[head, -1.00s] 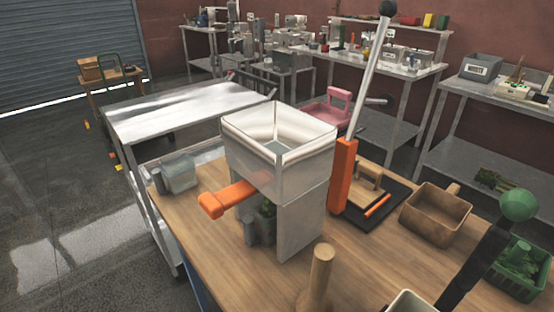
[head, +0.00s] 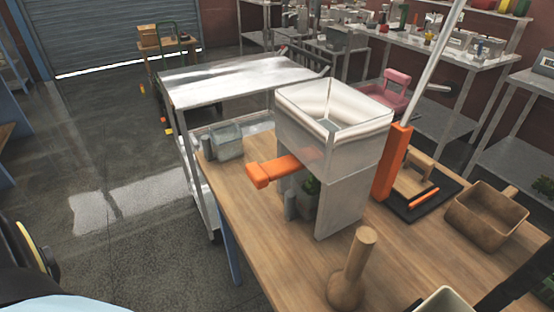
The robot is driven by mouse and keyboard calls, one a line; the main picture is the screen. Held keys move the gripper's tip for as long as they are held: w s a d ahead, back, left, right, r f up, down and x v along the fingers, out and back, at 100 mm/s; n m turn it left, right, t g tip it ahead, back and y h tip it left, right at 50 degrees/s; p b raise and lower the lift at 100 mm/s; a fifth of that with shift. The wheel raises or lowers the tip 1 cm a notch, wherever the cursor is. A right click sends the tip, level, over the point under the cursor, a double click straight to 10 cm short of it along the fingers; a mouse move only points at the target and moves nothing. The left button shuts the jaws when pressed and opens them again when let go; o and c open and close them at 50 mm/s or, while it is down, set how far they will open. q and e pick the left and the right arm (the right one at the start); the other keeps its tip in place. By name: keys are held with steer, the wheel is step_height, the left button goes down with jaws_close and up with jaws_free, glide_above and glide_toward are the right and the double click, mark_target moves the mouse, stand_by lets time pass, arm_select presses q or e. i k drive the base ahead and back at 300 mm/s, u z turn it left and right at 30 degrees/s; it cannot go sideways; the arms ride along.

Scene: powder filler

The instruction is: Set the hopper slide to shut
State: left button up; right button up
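The hopper (head: 335,120) is a clear-walled, open-topped box on metal side plates, standing on the wooden bench in the middle of the head view. Its orange slide handle (head: 275,170) sticks out from the hopper's left side, below the box. The slide's inner end is hidden under the hopper. A small grey container with something green (head: 308,196) stands below the hopper, partly hidden by the side plate. Neither of my grippers shows in the head view.
A wooden pestle-like tool (head: 350,272) stands in front of the hopper. An orange-based lever press (head: 392,165) and a brown box (head: 486,216) are to the right. A grey bin (head: 227,142) sits left on the bench. A metal cart (head: 235,82) stands behind. Floor on the left is clear.

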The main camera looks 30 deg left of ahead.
mark_target(261, 175)
steer(key=z, duration=1.45)
steer(key=k, duration=1)
steer(key=u, duration=1.7)
steer(key=i, duration=0.5)
steer(key=u, duration=0.05)
